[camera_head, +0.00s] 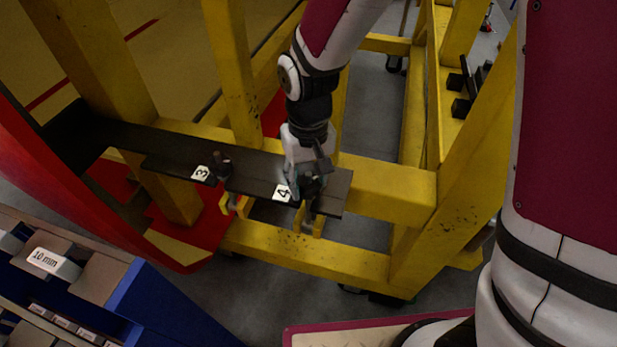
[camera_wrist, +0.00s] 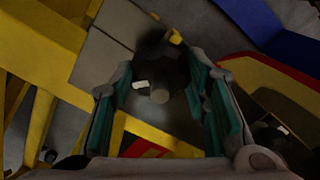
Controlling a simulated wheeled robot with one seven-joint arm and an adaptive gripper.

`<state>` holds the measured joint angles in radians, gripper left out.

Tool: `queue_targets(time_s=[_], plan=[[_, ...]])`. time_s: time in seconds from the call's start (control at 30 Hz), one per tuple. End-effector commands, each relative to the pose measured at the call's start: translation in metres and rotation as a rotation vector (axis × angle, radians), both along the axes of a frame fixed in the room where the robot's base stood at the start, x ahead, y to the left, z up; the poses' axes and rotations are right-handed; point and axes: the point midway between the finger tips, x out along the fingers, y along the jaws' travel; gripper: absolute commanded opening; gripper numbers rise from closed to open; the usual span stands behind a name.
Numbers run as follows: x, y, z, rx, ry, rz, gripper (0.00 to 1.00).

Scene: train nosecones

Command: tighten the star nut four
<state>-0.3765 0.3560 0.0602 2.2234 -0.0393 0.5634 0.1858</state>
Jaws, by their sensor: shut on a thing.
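Star nut four (camera_head: 313,183) is a dark knob beside the white label "4" (camera_head: 282,192) on a black plate (camera_head: 255,184). My gripper (camera_head: 308,180) is over it from above and shut on it, covering much of it. How far the nut is turned cannot be told.
Another dark star nut (camera_head: 221,167) stands by the label "3" (camera_head: 201,173) to the left. Yellow frame beams (camera_head: 385,190) surround the plate. A red curved panel (camera_head: 85,205) is at left. A blue cabinet (camera_head: 165,305) with labelled bins is at lower left.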

Motion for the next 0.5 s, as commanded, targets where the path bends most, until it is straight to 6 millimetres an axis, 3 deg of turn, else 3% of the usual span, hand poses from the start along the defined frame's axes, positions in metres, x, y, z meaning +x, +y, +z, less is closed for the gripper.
queue_targets(time_s=[0.5], plan=[[-0.0019,-0.0003,0.002,-0.001,-0.001,-0.456,0.14]])
